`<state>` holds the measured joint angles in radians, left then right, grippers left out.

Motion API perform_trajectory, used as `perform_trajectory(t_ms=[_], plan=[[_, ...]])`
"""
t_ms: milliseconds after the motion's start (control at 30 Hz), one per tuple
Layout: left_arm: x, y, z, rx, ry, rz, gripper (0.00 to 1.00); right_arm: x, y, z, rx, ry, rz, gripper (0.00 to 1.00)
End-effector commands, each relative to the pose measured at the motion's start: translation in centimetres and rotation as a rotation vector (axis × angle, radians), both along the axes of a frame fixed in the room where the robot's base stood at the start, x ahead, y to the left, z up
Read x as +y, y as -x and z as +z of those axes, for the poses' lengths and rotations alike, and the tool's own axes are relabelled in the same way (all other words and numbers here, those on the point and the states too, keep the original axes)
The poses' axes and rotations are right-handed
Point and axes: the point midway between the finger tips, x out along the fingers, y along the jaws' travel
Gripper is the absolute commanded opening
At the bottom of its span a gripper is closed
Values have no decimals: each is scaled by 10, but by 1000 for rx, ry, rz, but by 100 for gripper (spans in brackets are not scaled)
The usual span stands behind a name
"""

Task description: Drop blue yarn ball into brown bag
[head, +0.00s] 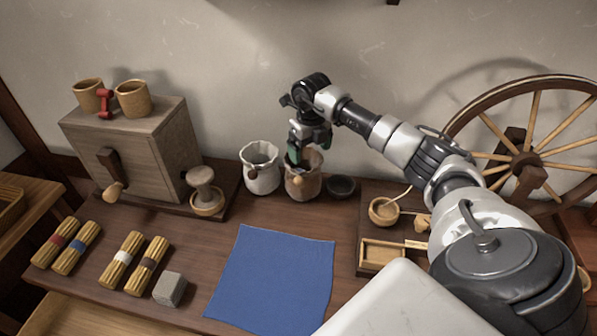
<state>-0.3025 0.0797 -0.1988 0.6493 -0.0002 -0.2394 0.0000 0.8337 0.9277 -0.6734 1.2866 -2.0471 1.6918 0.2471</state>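The brown bag (301,184) stands upright on the dark wooden table near the wall, its mouth facing up. My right gripper (304,155) points down directly over the bag's mouth, with its greenish fingertips at or slightly inside the rim. The fingertips are small and partly hidden, so I cannot tell whether they are apart or closed. No blue yarn ball shows; the inside of the bag is mostly hidden by the gripper and rim. My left gripper is not in view.
A white bag (261,172) stands close left of the brown bag, and a small dark bowl (342,187) close right. A wooden box mill (135,150) is at left, a spinning wheel (525,165) at right. A blue cloth (272,278) lies flat in front.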

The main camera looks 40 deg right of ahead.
Motion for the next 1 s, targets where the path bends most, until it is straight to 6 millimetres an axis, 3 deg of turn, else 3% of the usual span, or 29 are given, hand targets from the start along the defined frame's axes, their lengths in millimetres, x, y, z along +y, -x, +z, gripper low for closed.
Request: perform_trajectory(t_ms=[267, 700, 1000], plan=[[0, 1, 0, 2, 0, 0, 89, 0, 0, 7, -1, 1, 0, 90], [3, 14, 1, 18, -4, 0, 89, 0, -1, 88, -4, 0, 0, 90], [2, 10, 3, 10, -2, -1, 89, 0, 0, 108, 0, 0, 0, 90]])
